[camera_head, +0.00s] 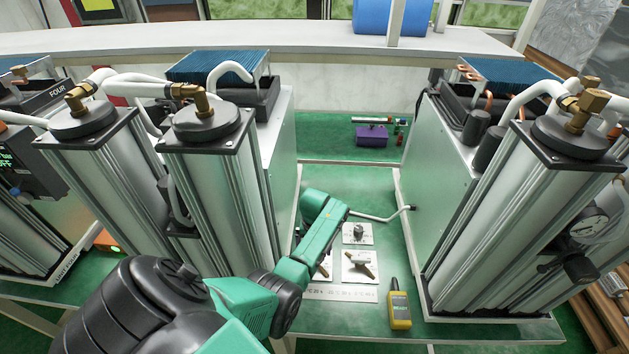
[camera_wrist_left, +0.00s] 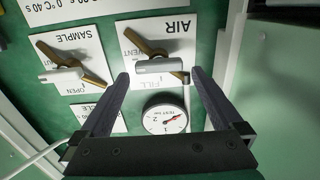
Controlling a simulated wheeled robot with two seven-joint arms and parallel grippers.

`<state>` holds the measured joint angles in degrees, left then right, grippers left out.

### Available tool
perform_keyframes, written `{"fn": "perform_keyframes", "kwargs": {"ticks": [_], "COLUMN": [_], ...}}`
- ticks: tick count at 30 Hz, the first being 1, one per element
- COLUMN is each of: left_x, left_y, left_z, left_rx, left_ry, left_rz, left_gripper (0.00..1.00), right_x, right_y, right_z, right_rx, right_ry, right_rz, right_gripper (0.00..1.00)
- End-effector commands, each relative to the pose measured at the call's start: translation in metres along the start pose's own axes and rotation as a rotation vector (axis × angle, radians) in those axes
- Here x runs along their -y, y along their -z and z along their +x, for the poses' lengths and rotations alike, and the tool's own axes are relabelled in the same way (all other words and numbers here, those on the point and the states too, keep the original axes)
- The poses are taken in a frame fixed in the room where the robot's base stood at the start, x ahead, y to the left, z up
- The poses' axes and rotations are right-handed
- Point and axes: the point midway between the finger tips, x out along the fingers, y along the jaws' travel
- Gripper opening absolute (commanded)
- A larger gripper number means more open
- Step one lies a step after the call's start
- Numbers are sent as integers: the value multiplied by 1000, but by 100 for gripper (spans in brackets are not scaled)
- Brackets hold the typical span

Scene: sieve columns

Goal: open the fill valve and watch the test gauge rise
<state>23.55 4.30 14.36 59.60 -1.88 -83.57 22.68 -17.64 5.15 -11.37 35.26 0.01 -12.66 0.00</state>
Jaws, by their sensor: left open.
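In the left wrist view the labels are upside down. The AIR valve, marked VENT and FILL, has a brass lever (camera_wrist_left: 150,43) lying diagonally and a grey cylindrical piece over it. My left gripper (camera_wrist_left: 159,73) is open, its fingers on either side of the valve's grey piece, not closed on it. In the head view the AIR plate (camera_head: 323,268) is partly behind my green left arm, which also hides the left gripper. My right gripper is out of view.
The SAMPLE valve (camera_wrist_left: 72,62) stands beside the AIR valve and also shows in the head view (camera_head: 360,266). A yellow meter (camera_head: 399,305) lies to its right. Tall metal columns (camera_head: 221,190) flank the green bench. A purple block (camera_head: 371,136) sits farther back.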

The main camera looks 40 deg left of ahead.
Motion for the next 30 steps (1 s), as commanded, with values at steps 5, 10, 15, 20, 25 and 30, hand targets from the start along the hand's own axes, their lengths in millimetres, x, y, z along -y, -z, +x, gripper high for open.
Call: {"fn": "perform_keyframes", "kwargs": {"ticks": [5,10,15,20,25,30], "left_x": [0,0,0,0,0,0], "left_y": [0,1,0,1,1,1], "left_z": [22,23,23,23,23,22], "left_rx": [-1,-2,-2,-2,-3,-3], "left_ry": [0,-1,-1,0,0,0], "left_rz": [1,1,1,1,-12,-59], "left_gripper": [100,100,66,27,27,27], "right_x": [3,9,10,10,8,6], "right_y": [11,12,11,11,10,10], "right_z": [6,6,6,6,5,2], "right_rx": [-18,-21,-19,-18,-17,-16], "right_ry": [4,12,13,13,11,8], "right_rz": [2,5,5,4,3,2], "right_gripper": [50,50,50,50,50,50]}}
